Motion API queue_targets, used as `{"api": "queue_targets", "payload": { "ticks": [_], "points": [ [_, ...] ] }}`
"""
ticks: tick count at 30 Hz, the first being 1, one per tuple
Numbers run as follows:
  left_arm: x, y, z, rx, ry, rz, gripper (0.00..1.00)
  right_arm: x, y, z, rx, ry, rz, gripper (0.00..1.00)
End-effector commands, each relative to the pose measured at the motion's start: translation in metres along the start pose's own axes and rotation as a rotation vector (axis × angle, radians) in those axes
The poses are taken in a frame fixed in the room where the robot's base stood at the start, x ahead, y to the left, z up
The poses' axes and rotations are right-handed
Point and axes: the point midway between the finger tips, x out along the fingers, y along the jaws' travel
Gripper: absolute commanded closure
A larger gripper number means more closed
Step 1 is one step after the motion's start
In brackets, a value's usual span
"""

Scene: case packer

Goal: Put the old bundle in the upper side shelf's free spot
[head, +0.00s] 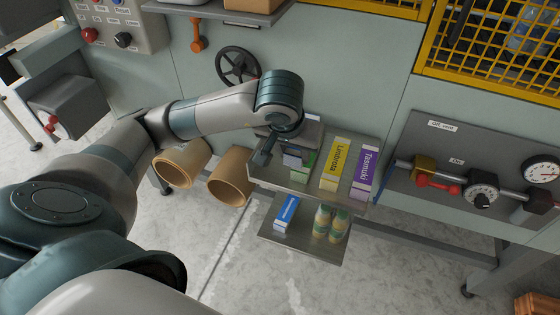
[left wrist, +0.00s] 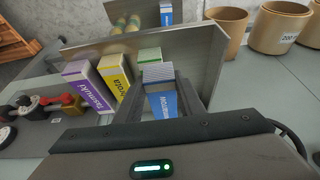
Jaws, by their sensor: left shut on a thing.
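My left gripper (head: 283,152) is over the left part of the upper side shelf (head: 330,190). In the left wrist view its fingers (left wrist: 160,98) are shut on a blue-labelled bundle (left wrist: 162,103) with a pale, striped top. In the head view my gripper mostly hides this bundle (head: 292,161). A green box (head: 309,160) is close beside it, then a yellow box (head: 336,163) and a purple box (head: 365,172) to the right. I cannot tell whether the bundle touches the shelf. My right gripper is out of view.
A lower shelf (head: 300,250) holds a blue-and-white box (head: 286,213) and several bottles (head: 330,222). Two tan tubs (head: 182,163) (head: 231,177) are left of the shelves. A handwheel (head: 238,66) is on the wall behind, and a panel with a gauge (head: 541,171) is at the right.

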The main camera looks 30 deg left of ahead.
Motion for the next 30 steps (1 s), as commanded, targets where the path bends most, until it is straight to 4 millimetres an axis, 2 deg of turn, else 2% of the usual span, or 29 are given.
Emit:
{"api": "queue_targets", "payload": {
  "ticks": [1, 3, 10, 23, 30],
  "points": [
    [0.003, -0.011, -0.001, -0.004, -0.004, -0.008, 0.91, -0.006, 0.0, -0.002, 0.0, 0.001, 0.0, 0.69],
    [0.009, -0.021, -0.001, -0.002, -0.003, -0.009, 0.91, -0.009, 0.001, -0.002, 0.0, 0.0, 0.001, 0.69],
    [0.024, -0.039, -0.002, 0.0, -0.001, -0.004, 0.91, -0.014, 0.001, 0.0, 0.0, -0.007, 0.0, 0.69],
    [0.027, -0.04, -0.002, 0.0, 0.001, -0.002, 0.91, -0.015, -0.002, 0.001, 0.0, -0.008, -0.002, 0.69],
    [0.042, -0.04, 0.006, 0.001, -0.004, -0.002, 0.91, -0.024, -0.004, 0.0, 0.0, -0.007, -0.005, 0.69]
  ]
}}
